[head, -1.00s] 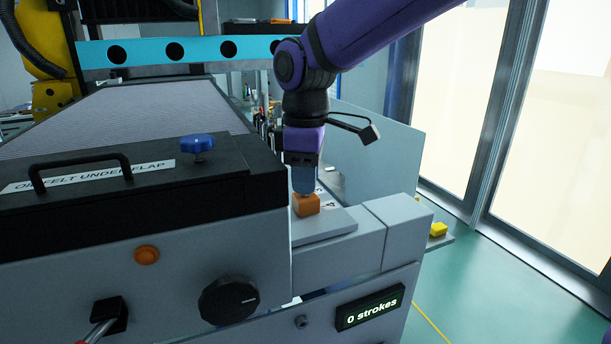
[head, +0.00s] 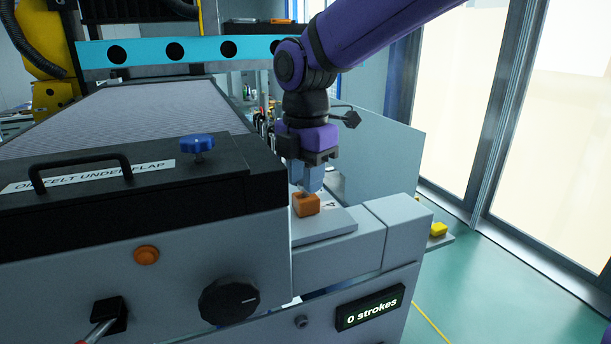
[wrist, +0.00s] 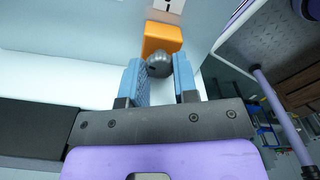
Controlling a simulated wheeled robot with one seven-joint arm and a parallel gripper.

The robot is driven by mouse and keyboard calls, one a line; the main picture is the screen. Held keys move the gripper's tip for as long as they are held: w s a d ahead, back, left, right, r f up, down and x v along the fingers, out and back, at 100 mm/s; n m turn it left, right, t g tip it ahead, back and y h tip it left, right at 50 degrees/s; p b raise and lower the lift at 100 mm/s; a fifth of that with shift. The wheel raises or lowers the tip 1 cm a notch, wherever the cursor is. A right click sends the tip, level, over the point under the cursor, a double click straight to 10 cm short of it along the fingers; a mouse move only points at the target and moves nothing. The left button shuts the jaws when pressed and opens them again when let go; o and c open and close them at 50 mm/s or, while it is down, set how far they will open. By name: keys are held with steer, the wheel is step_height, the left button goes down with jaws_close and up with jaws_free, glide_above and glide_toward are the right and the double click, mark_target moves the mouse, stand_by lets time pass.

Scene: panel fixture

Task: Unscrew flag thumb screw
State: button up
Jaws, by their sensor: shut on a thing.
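The orange block (head: 306,205) stands on a light grey ledge at the right of the machine in the head view. My gripper (head: 306,190) points down at the block from above. Its two blue fingers (wrist: 160,72) are shut on the grey knob, one on each side. In the head view the knob is mostly hidden by the fingers.
A grey upright panel (head: 385,155) stands close on the right. The counter (head: 370,307) reads 0 strokes.

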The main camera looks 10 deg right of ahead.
steer(key=n, duration=0.5)
steer(key=shift+n, duration=0.4)
stand_by(0.4)
steer(key=o, duration=0.9)
step_height(320, 180, up, 11)
steer(key=shift+f, duration=0.1)
